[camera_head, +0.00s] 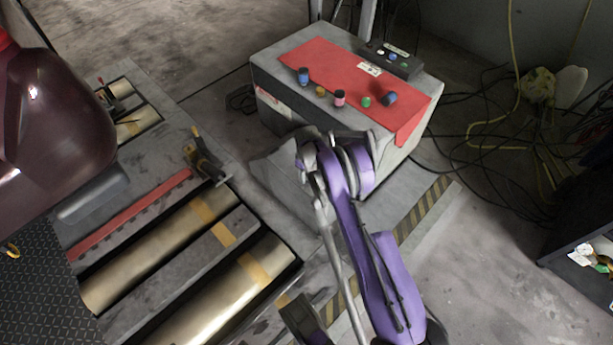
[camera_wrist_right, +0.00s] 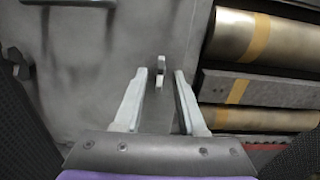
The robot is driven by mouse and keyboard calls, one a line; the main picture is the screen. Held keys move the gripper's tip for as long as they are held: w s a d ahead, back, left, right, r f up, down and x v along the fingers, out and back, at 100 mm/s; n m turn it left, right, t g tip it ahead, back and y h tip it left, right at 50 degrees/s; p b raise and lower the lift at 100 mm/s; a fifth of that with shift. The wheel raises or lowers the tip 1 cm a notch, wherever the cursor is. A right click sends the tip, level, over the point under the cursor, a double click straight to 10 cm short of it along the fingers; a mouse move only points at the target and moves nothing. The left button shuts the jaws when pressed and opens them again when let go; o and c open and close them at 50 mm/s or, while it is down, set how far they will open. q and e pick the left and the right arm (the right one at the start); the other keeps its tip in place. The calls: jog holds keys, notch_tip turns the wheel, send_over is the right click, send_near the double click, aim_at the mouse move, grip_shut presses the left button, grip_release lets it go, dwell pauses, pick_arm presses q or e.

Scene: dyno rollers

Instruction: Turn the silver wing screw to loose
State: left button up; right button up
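In the right wrist view, a small upright light-grey piece (camera_wrist_right: 161,64), which looks like the silver wing screw, stands out from a grey surface. It lies just beyond my right gripper (camera_wrist_right: 160,72), about midway between the two pale fingertips. The fingers are apart with nothing between them that I can see gripped. In the head view my purple right arm reaches up to the front of the grey box. Its wrist hides the fingers and I cannot make out the screw there. My left gripper is not in view.
The grey box (camera_head: 418,93) has a red top panel (camera_head: 330,58) with several coloured knobs. Metal rollers (camera_head: 160,250) with yellow tape lie to the left. A yellow-black clamp-like tool (camera_head: 203,160) stands near them. Cables (camera_head: 490,125) lie on the floor at right.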

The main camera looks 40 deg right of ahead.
grip_shut()
dwell(0.4)
jog(key=n, duration=1.7)
jog(key=shift+n, duration=0.3)
dwell(0.5)
